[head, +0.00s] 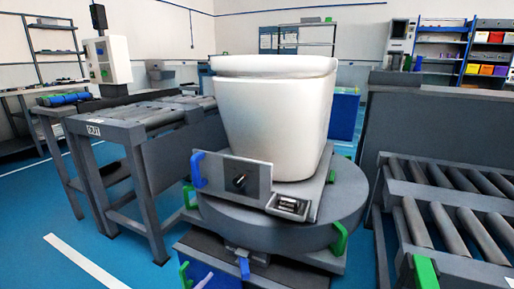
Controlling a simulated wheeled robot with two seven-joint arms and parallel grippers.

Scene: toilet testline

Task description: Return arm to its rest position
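Neither of my grippers shows in the head view, and no part of my arms can be made out. A white toilet (272,120) stands upright in the middle, lid down, on a round grey turntable (232,222). A grey panel with a black knob (239,181) and a blue handle (197,168) is at the front of the turntable.
A roller conveyor (150,115) stands left of the turntable, and another (450,215) stands to its right. Green brackets (340,240) stick out from the turntable's edge. Shelves (488,50) with coloured bins are at the back right. Blue floor (70,225) is open at the left front.

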